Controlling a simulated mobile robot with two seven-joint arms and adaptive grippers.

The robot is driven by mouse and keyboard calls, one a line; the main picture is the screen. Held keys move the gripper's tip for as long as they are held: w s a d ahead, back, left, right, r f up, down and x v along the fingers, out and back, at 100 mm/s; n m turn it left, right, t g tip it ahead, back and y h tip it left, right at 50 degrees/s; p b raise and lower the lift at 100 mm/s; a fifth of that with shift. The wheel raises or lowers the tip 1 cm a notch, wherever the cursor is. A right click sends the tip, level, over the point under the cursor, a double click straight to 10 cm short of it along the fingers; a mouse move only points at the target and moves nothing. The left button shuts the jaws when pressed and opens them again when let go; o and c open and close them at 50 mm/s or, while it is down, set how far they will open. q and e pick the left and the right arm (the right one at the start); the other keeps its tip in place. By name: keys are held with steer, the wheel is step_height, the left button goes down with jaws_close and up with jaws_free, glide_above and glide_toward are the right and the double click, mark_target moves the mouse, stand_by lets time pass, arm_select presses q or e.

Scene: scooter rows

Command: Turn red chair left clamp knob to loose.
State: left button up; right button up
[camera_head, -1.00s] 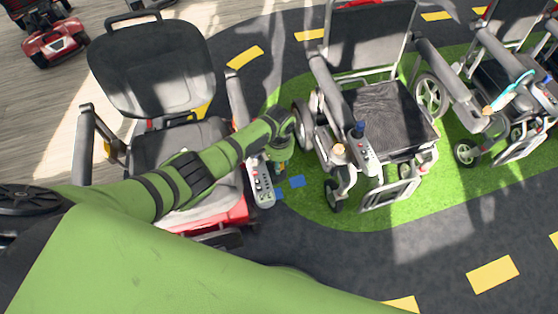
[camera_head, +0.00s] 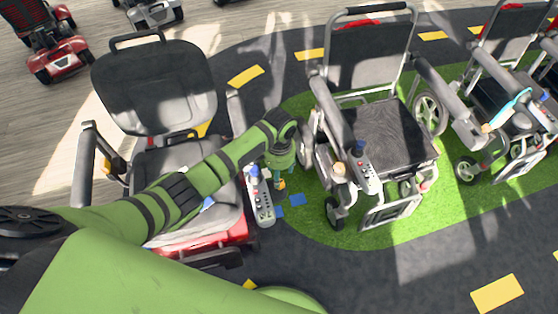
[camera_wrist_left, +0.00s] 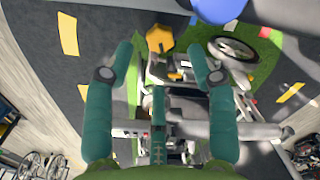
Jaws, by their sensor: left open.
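The red chair, with a grey seat and red base (camera_head: 215,238), stands at left in the head view. My left arm reaches across it to its picture-right armrest (camera_head: 237,112). My left gripper (camera_head: 280,165) is beside that armrest, pointing down. In the head view a small yellow part (camera_head: 280,184) shows under the gripper, mostly hidden. My right gripper is not in view.
A control panel (camera_head: 263,203) with a joystick is close to my gripper. A second wheelchair (camera_head: 375,135) stands just right, its armrest near. A blue rounded part (camera_wrist_left: 218,8) shows at the top of the wrist view. Road is free in front.

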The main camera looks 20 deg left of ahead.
arm_select(q)
step_height(320, 180, up, 6)
stand_by(0.7)
